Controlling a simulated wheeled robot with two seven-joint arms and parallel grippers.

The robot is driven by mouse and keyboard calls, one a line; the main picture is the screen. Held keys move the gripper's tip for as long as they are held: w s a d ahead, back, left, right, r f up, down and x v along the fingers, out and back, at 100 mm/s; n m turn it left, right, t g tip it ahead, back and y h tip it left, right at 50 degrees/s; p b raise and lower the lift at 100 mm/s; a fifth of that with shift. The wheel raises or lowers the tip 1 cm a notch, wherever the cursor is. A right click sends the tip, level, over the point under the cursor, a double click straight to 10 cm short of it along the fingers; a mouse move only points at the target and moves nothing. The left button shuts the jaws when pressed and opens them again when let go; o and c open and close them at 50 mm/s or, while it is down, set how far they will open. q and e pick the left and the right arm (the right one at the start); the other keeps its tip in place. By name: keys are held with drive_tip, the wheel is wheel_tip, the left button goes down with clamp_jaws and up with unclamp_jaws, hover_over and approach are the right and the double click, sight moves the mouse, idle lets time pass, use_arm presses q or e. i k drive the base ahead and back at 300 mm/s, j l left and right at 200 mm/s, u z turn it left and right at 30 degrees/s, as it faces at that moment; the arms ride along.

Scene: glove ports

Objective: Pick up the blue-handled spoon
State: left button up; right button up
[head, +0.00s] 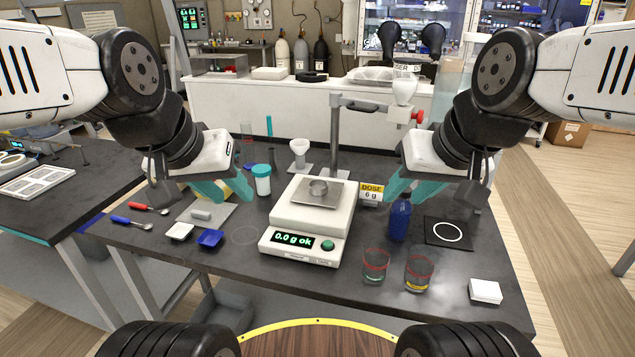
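The blue-handled spoon (131,222) lies flat at the left end of the dark bench, its handle to the left and its metal bowl to the right. A red-handled spoon (148,208) lies just behind it. My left gripper (222,190) is above the bench, to the right of and apart from both spoons. Its teal fingers look open, with nothing held. My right gripper (408,188) hangs over the right half of the bench, far from the spoons. It also looks open and empty.
A white dish (179,232) and a blue dish (210,239) stand right of the spoons. A balance (310,222) reading "0.0 g ok" is mid-bench. A blue bottle (400,217) and two glasses (375,268) stand to the right.

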sight(113, 217)
drive_tip(key=u, duration=1.45)
drive_tip(key=i+j, duration=0.35)
drive_tip(key=i, duration=0.15)
drive_tip(key=i+j, duration=0.4)
drive_tip(key=i+l+z, duration=0.05)
